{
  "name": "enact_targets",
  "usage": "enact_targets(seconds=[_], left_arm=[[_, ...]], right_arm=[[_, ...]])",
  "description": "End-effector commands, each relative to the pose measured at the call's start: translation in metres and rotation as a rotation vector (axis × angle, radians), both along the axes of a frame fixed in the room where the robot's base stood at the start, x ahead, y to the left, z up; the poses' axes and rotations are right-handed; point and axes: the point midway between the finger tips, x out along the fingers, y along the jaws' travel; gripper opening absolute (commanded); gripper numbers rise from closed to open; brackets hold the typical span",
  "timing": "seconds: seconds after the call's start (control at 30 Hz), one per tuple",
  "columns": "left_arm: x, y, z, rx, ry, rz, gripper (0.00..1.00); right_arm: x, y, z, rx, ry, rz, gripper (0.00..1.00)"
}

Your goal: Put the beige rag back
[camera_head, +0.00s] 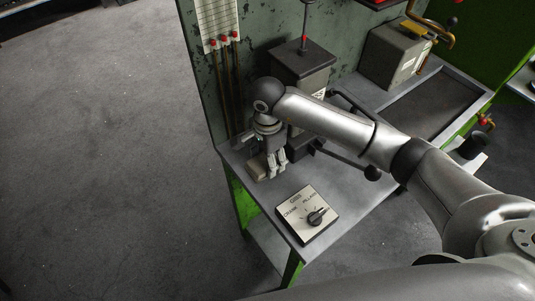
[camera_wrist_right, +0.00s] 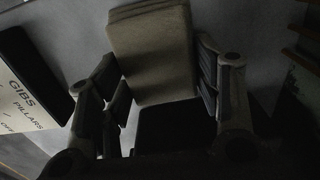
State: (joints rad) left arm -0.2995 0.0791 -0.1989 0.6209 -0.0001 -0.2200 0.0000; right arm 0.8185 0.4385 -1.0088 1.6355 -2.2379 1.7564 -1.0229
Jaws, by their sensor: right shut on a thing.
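The beige rag (camera_head: 257,171) is a folded, block-like bundle at the left end of the grey metal worktop (camera_head: 262,205). My right gripper (camera_head: 273,166) points down over it, shut on the rag. In the right wrist view the rag (camera_wrist_right: 152,50) sits between the two fingers of the gripper (camera_wrist_right: 162,85), with its folded layers at the top. I cannot tell whether the rag touches the worktop or is just above it. My left gripper is not in view.
A control panel with a black knob (camera_head: 316,217) lies on the worktop in front. The press column (camera_head: 303,65) stands behind my gripper. A grey box (camera_head: 393,55) and a shallow dark tray (camera_head: 432,104) are at the back right. Open floor (camera_head: 100,150) lies left.

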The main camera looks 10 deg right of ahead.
Motion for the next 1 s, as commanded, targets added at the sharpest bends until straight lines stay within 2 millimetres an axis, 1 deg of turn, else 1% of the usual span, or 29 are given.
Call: enact_targets(seconds=[0.2,0.33,0.37,0.5,0.53,0.83,0.97,1.0], left_arm=[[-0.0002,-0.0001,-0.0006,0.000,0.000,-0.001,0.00],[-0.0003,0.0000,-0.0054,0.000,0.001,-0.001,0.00],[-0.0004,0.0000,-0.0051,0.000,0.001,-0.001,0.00],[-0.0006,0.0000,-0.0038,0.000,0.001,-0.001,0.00],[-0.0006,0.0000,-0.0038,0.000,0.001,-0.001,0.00],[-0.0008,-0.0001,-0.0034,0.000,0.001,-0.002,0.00],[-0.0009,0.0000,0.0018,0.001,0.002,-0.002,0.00],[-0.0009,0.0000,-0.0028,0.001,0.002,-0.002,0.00]], right_arm=[[0.0001,0.0003,-0.0006,0.001,-0.001,0.000,0.36],[0.0003,0.0001,-0.0045,0.000,-0.001,0.001,0.36],[0.0003,0.0001,-0.0041,0.000,-0.001,0.001,0.60],[0.0001,0.0001,-0.0030,0.000,-0.001,0.000,0.78],[0.0001,0.0001,-0.0029,0.000,-0.001,0.000,0.80],[0.0000,0.0001,-0.0026,0.000,0.000,0.000,0.80],[-0.0002,0.0002,0.0020,0.001,0.000,0.000,0.80],[0.0010,0.0002,0.0046,0.001,-0.003,0.001,0.80]])
